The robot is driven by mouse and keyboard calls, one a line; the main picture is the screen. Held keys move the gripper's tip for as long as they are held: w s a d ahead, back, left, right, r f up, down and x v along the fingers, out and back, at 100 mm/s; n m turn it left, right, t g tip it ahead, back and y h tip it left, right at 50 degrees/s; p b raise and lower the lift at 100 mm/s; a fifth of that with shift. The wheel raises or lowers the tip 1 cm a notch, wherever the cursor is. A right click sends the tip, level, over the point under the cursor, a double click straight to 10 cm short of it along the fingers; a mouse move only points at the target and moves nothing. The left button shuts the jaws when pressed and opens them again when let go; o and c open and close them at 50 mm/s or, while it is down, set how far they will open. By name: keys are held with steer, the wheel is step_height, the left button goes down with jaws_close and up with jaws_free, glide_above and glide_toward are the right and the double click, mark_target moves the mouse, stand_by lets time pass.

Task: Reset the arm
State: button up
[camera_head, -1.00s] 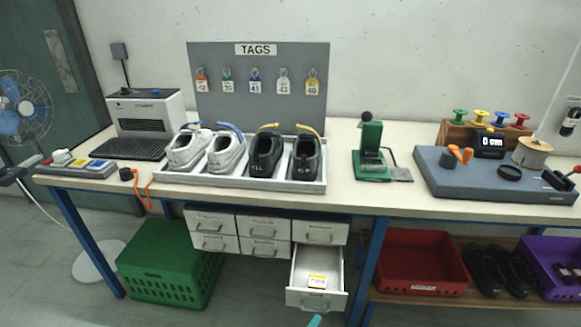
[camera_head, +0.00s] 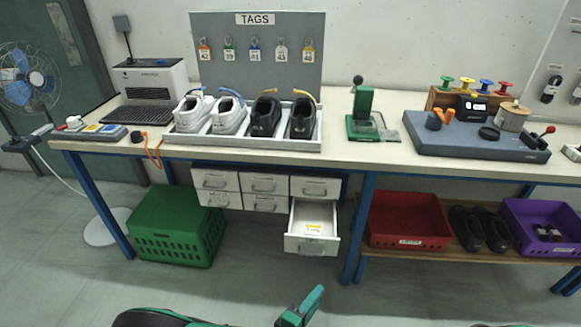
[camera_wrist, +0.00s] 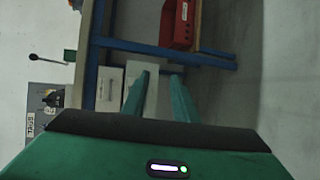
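My gripper (camera_wrist: 161,82) shows in the wrist view with its two green fingers apart and nothing visible between them. In the head view, green parts of my gripper (camera_head: 302,307) show at the bottom edge, in front of the workbench and apart from it. The rest of my arm there is mostly cut off. In the wrist view the bench appears turned sideways, with the white drawers (camera_wrist: 110,88) beyond the fingers.
One drawer (camera_head: 312,245) stands open below the workbench (camera_head: 360,153), with a tag inside. A shoe tray (camera_head: 240,147) stands on top. A green crate (camera_head: 175,248) is on the floor; red (camera_head: 405,238) and purple (camera_head: 545,258) bins are on the shelf. Floor before the bench looks clear.

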steer(key=w+d+r+m+g, duration=0.2)
steer(key=d+r+m+g, duration=0.45)
steer(key=d+r, duration=0.35)
steer(key=w+d+r+m+g, duration=0.2)
steer(key=d+r+m+g, duration=0.4)
steer(key=d+r, duration=0.4)
steer(key=s+d+r+m+y, duration=0.6)
steer(key=s+d+r+y, duration=0.3)
steer(key=s+d+r, duration=0.4)
steer(key=s+r, duration=0.3)
steer(key=s, duration=0.2)
steer(key=shift+d, duration=0.35)
steer(key=shift+w+f, duration=0.2)
steer(key=shift+w, duration=0.45)
